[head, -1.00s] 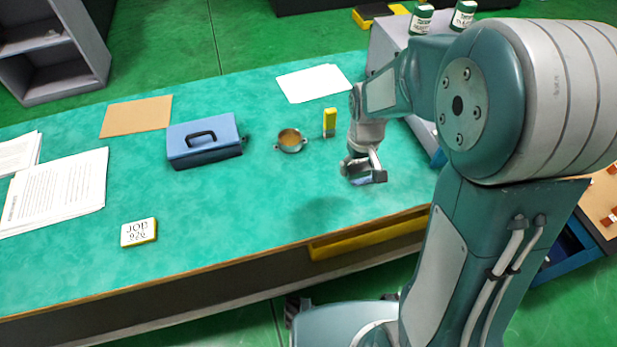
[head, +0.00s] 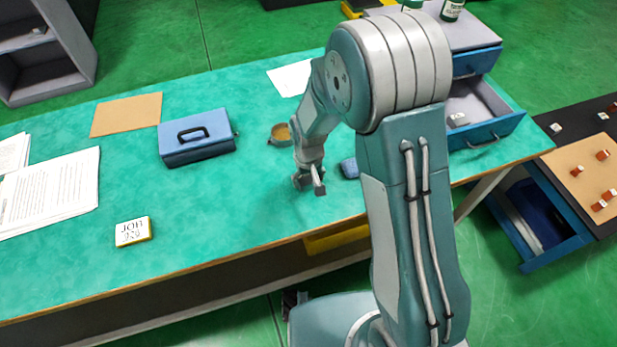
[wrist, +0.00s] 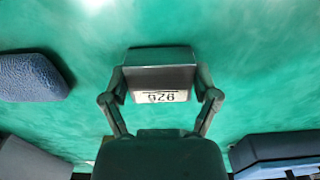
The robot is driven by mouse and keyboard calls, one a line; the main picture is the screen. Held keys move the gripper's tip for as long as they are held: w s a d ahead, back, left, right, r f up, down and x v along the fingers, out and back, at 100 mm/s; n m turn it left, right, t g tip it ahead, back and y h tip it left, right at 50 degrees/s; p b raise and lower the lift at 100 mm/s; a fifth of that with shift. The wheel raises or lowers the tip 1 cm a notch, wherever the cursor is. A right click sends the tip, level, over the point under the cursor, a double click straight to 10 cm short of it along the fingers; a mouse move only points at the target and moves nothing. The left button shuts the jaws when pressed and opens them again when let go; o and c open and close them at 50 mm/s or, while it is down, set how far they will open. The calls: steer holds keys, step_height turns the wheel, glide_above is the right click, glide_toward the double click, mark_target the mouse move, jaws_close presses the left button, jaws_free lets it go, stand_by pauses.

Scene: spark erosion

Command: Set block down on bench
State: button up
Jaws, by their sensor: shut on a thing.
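My gripper (head: 310,188) is low over the green bench top (head: 230,215), right of the blue cash box and near the bowl. In the wrist view my gripper (wrist: 160,87) is shut on a grey block (wrist: 157,76), one finger on each side. The block carries a white label with upside-down characters like "926". In the head view my gripper mostly hides the block. I cannot tell whether the block touches the bench.
A blue textured pad (head: 349,168) lies close on the right, a small metal bowl (head: 281,134) behind. The blue cash box (head: 197,138) and a job card (head: 133,231) are to the left. An open drawer (head: 485,119) is at right. Bench between gripper and card is clear.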

steer(key=shift+d, duration=0.1)
steer(key=o, duration=1.2)
steer(key=shift+f, duration=0.1)
steer(key=shift+c, duration=0.2)
step_height(320, 180, up, 12)
step_height(320, 180, up, 12)
steer(key=r+m+t, duration=0.1)
steer(key=t, duration=0.2)
glide_above(309, 178)
steer(key=s+d, duration=0.7)
steer(key=s+d+r+m+t, duration=0.1)
steer(key=s+d+r, duration=0.1)
steer(key=s, duration=0.4)
steer(key=s+d+r+m+t, duration=0.1)
steer(key=s+d+r, duration=0.2)
steer(key=s, duration=0.3)
steer(key=shift+d+t, duration=0.3)
steer(key=shift+d, duration=0.1)
steer(key=shift+r, duration=0.1)
